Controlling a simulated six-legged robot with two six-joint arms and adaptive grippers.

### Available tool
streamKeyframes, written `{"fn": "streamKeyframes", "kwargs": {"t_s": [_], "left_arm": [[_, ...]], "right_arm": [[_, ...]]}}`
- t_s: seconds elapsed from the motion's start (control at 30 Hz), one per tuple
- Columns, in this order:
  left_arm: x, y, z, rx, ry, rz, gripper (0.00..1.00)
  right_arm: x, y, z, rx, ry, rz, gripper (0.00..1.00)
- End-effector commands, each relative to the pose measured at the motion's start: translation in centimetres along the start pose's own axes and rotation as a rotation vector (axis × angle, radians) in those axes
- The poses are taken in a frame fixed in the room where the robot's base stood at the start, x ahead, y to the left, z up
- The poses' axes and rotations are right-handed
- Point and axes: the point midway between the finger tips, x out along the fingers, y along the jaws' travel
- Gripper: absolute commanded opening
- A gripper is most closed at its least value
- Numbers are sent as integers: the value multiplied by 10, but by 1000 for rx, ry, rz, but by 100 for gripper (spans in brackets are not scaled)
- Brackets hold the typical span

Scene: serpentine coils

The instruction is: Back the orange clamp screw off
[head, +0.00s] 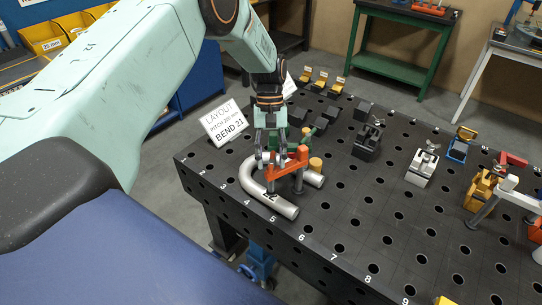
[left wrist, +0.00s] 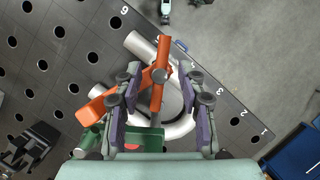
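The orange clamp (head: 287,170) stands at the near left of the perforated table, over a bent silver tube (head: 262,197). Its grey post comes down by the tube. In the left wrist view the orange clamp (left wrist: 158,100) shows as two crossing orange bars with a grey round screw head where they meet. My left gripper (head: 271,158) points down just above the clamp. In the left wrist view its fingers (left wrist: 160,76) are apart, one on each side of the orange bar and screw head, with gaps visible. Its lower fingertips are partly hidden in the head view. My right gripper is out of view.
A green clamp (head: 279,138) stands close behind the gripper, and a wooden-coloured peg (head: 316,163) is beside the tube. A white layout sign (head: 226,121) stands at the left table edge. Black (head: 368,141) and white (head: 422,165) fixtures are farther right. The front-middle tabletop is clear.

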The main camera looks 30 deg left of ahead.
Motion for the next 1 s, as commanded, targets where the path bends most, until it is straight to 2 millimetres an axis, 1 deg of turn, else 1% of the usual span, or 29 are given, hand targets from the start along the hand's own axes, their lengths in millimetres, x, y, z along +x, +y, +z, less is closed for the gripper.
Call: {"fn": "streamKeyframes", "kwargs": {"t_s": [0.07, 0.17, 0.27, 0.5, 0.6, 0.7, 0.83, 1.0], "left_arm": [[-2, 0, 0, 0, 0, 0, 40], [-11, 0, 0, 0, 2, 1, 40], [-28, 0, -1, 0, 4, 2, 40], [-78, 0, -1, 1, 4, 2, 40], [-95, 0, -1, 1, 3, 1, 40], [-108, 0, -1, 0, 3, 1, 40], [-117, 0, 0, 0, 2, 0, 40], [-120, 0, 0, 0, 0, 0, 40]], "right_arm": [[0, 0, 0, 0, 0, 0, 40], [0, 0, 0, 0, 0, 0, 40], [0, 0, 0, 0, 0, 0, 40], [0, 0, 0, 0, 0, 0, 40], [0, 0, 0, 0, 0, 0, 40], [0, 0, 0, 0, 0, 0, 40], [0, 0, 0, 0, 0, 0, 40], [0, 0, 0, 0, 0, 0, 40]]}}
